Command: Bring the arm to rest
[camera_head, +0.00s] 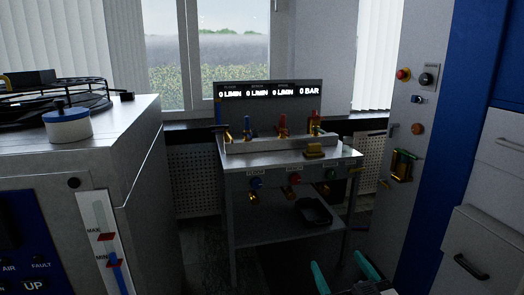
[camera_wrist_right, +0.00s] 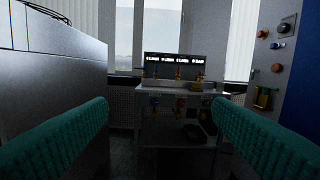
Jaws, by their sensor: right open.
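My right gripper (camera_head: 343,277) shows at the bottom edge of the head view, right of the middle. Its two teal fingers stand apart with nothing between them. In the right wrist view the teal fingers of my right gripper (camera_wrist_right: 160,128) sit at the left and right, wide apart and empty. They point toward a metal table (camera_head: 290,160) with valves and a display, and touch nothing that I can see. My left gripper does not show in either view.
A display panel (camera_head: 268,92) stands on the table by the window. A large grey machine (camera_head: 130,150) with gauges fills the left. A cabinet with knobs (camera_head: 412,120) and a blue panel (camera_head: 455,130) stand at the right. The dark floor (camera_head: 200,255) between them is clear.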

